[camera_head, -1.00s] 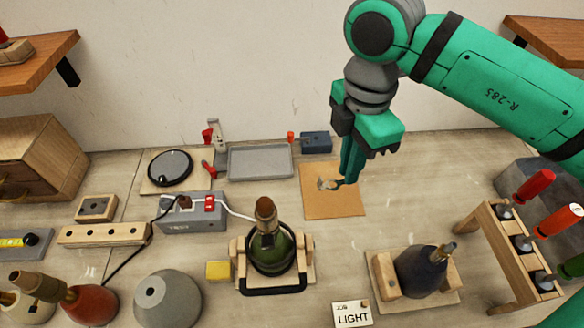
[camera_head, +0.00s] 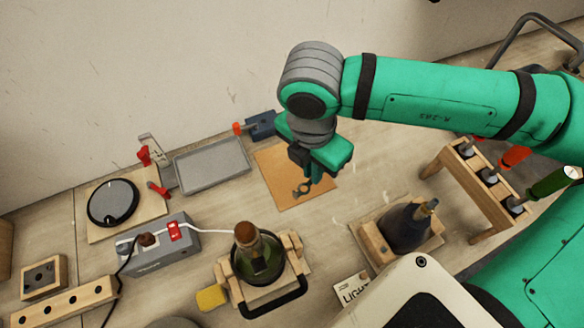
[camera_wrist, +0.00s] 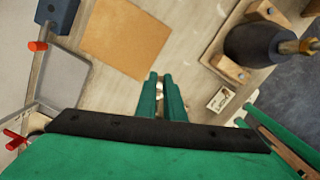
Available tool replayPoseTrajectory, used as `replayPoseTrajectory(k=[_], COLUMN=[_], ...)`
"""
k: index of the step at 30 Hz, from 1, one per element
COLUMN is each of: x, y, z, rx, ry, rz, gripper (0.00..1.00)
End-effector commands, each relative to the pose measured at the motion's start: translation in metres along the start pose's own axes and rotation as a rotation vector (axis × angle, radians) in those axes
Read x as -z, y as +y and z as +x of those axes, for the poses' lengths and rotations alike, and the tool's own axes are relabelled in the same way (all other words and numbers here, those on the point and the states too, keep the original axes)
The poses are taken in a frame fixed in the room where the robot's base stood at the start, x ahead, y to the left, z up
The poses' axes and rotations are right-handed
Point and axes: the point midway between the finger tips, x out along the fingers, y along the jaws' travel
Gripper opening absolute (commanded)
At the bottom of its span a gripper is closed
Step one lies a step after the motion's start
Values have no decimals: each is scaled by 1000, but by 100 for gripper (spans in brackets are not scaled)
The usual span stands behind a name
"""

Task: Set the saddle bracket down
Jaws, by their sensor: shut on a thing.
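The saddle bracket (camera_head: 302,189) is a small grey metal piece at the tips of my gripper (camera_head: 310,178). In the head view it shows against the tan mat (camera_head: 275,180) on the bench. I cannot tell whether it touches the mat or hangs above it. My gripper is shut on the bracket, with its green fingers pointing down. In the wrist view the gripper (camera_wrist: 162,78) is seen from above, with a small pale part of the bracket (camera_wrist: 159,87) between the fingers; the rest is hidden. The mat (camera_wrist: 125,38) lies up and left of the fingertips there.
A grey tray (camera_head: 212,166) and a dark blue box (camera_head: 262,124) lie left of and behind the mat. A green bottle lamp (camera_head: 257,262) sits in a wooden cradle in front. A dark vase (camera_head: 405,228) rests at right, near the wooden rack (camera_head: 470,190). Bare bench lies between.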

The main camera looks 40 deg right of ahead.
Motion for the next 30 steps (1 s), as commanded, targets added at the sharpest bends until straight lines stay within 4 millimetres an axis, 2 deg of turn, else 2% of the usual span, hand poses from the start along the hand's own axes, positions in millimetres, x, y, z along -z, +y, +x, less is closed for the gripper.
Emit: replayPoseTrajectory(k=[2, 5, 8, 18, 24, 30], x=[0, -4, -11, -47, -58, -64], y=[-9, -7, 5, 66, 88, 97], z=[6, 12, 20, 56, 90, 105], rx=[-1, -3, -3, -2, -1, -2], ry=[-1, -2, 0, 0, -1, -2], rz=[1, -1, 0, -4, -5, -4], gripper=[0, 0, 0, 0, 0, 0])
